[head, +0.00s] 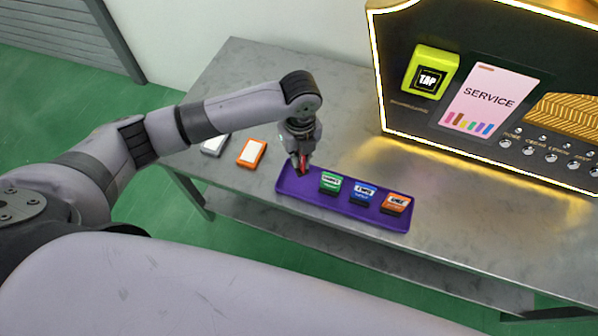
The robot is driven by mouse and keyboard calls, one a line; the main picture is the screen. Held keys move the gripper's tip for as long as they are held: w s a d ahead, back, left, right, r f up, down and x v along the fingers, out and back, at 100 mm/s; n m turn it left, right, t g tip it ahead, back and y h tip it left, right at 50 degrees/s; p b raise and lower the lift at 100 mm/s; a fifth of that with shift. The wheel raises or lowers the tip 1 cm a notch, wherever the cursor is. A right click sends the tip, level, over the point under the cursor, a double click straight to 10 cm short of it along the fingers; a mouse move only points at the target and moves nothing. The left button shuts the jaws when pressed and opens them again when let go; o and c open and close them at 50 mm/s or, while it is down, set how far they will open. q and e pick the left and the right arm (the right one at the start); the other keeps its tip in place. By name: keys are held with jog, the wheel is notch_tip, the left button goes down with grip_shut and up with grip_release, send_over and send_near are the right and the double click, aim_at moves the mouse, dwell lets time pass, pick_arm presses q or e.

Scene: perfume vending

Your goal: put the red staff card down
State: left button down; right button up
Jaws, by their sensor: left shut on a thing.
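My left gripper (300,172) points down over the left end of the purple tray (343,206). It is shut on the red staff card (302,164), of which only a thin red strip shows between the fingers. The card is upright. I cannot tell whether it touches the tray. In the tray, to the right of the gripper, stand a green item (331,182), a blue item (363,193) and an orange item (396,203). My right gripper is not in view.
An orange-and-white card (252,153) and a white-grey card (214,145) lie on the grey table (240,80) left of the tray. A lit vending machine (420,125) with a yellow TAP reader (430,72) and a SERVICE screen (488,100) stands behind. Bare table lies right of the tray.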

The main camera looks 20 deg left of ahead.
pick_arm(q)
jog(key=shift+f, duration=3.8)
jog(key=shift+f, duration=0.1)
jog(key=c, duration=1.8)
grip_release()
notch_tip(320, 180, up, 12)
jog(key=shift+r, duration=0.1)
